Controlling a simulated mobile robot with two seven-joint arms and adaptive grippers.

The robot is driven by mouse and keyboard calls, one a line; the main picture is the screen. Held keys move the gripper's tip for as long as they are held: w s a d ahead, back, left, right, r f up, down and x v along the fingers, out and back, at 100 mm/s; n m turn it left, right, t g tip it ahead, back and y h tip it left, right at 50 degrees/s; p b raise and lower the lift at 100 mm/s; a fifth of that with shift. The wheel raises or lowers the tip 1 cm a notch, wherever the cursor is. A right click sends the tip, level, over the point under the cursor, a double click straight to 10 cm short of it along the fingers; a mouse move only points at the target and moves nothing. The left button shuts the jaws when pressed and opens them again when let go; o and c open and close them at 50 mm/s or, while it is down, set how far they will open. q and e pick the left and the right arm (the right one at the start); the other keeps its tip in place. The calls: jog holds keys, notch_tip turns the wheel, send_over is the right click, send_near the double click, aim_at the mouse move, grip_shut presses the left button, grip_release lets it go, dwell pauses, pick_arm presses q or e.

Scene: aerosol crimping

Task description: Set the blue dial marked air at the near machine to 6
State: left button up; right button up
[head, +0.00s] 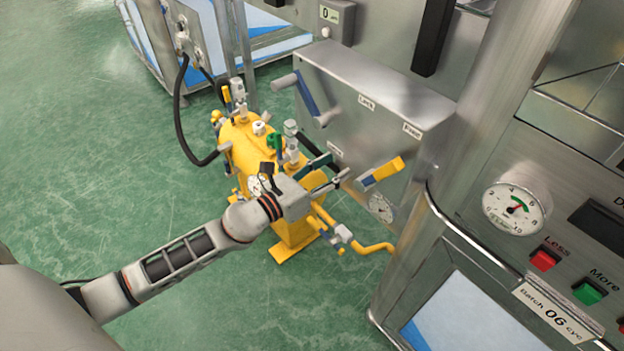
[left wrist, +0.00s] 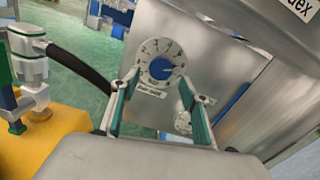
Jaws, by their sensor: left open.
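The blue dial (left wrist: 161,69) with a white numbered ring shows in the left wrist view on a grey metal panel, with a small label (left wrist: 150,91) below it. The label and the number it is set to are too small to read. I cannot make out the dial in the head view. My left gripper (head: 335,172) is open in front of the near machine's grey box (head: 375,100). In the left wrist view its two teal-sided fingers (left wrist: 160,95) stand left and right below the dial, with nothing seen between them.
A yellow tank (head: 245,140) with valves and pipes stands beside my left gripper. A yellow-handled lever (head: 383,172) and a blue-handled lever (head: 307,94) stick out from the box. A round gauge (head: 516,209) and red and green buttons (head: 588,293) are at the right.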

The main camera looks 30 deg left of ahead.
pick_arm(q)
jog(key=v, duration=0.8)
jog(key=shift+s, duration=0.3)
jog(key=shift+a, duration=0.1)
